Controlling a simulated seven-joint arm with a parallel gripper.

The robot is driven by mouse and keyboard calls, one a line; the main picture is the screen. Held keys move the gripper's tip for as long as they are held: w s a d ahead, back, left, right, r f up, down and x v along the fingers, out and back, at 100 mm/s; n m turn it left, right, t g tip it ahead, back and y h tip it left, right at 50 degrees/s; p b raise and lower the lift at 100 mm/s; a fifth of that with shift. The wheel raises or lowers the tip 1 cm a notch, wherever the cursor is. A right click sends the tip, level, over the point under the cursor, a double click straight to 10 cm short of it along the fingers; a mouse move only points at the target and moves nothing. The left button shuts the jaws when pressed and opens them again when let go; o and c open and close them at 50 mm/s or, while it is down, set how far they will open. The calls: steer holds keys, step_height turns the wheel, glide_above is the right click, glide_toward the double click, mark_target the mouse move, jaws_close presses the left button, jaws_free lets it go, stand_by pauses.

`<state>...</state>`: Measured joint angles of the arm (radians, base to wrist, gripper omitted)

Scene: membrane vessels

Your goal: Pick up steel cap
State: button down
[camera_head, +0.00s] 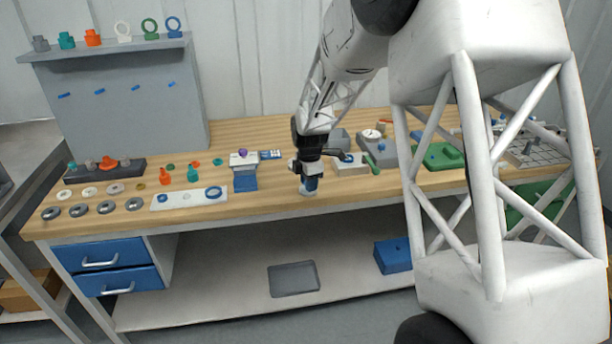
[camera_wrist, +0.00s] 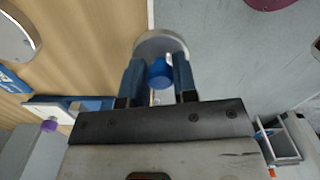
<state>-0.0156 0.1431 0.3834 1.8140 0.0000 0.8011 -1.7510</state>
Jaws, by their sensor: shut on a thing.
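The steel cap is a round pale metal disc (camera_wrist: 160,42) with a blue knob on it. In the wrist view the blue knob (camera_wrist: 160,72) sits between the two fingers of my gripper (camera_wrist: 157,68), which is shut on it. In the head view my gripper (camera_head: 309,184) points down near the front edge of the bench, and the cap's pale rim (camera_head: 307,192) shows just under the fingertips. I cannot tell whether the cap touches the bench top. The fingers and knob hide part of the disc.
The wooden bench top (camera_head: 270,203) has free room around my gripper. A grey and blue fixture with a purple knob (camera_head: 243,158) stands to its left. A white plate with rings (camera_head: 188,199) lies further left. A tray (camera_head: 350,168) and green-handled tool stand to the right.

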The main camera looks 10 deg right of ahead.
steer(key=shift+s+r, duration=0.15)
steer(key=shift+s, duration=1.3)
steer(key=shift+s+r, duration=0.15)
steer(key=shift+s, duration=1.25)
steer(key=shift+r, duration=0.1)
steer(key=shift+r, duration=1.9)
steer(key=shift+w+d, duration=0.15)
steer(key=w+d+m, duration=0.1)
steer(key=w+d, duration=0.5)
steer(key=w, duration=0.1)
steer(key=w+d+r+m, duration=0.1)
steer(key=w+d+m, duration=0.1)
steer(key=w+d, duration=0.4)
steer(key=w+d+m, duration=0.1)
steer(key=w+d, duration=0.5)
steer(key=w, duration=0.3)
steer(key=shift+w+d+r, duration=0.1)
steer(key=shift+r, duration=0.1)
